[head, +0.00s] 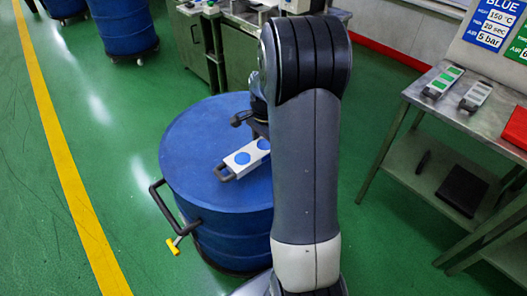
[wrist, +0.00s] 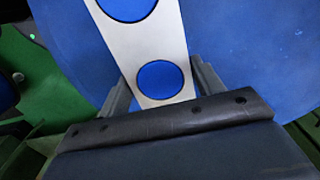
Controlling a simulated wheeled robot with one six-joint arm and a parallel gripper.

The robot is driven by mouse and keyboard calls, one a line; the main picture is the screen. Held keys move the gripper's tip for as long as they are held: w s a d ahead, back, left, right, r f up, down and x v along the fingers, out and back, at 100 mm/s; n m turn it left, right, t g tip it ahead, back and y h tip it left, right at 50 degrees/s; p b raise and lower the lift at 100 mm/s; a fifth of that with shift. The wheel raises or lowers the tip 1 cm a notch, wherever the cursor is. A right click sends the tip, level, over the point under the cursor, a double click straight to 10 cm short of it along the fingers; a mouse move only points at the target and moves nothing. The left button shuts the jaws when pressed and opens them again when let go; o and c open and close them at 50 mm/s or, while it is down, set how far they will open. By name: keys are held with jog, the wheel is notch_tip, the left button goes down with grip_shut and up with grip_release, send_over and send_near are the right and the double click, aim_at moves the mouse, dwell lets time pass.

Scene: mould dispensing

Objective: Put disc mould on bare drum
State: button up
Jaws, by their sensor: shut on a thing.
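The disc mould (head: 240,160) is a pale bar with round blue discs and a dark handle at its near left end. It is over the top of the blue drum (head: 200,135), right of the middle; I cannot tell whether it touches the lid. In the wrist view the mould (wrist: 150,45) runs upward between the fingers of my gripper (wrist: 163,85), with the drum top (wrist: 245,50) behind it. My gripper is shut on the mould's near end there. In the head view my arm hides most of the gripper and the drum's right side.
The drum has a black side handle (head: 158,200) with a yellow end. A metal table (head: 420,100) at right holds a green-marked mould (head: 443,81), a grey mould (head: 475,96) and a red item (head: 516,127). Blue drums (head: 122,25) and cabinets (head: 190,45) stand behind. Floor at left is clear.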

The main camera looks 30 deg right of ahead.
jog(key=shift+f, duration=1.75)
jog(key=shift+f, duration=0.15)
jog(key=o, duration=1.6)
notch_tip(320, 180, up, 12)
jog(key=shift+r+p, duration=0.1)
jog(key=shift+p, duration=0.4)
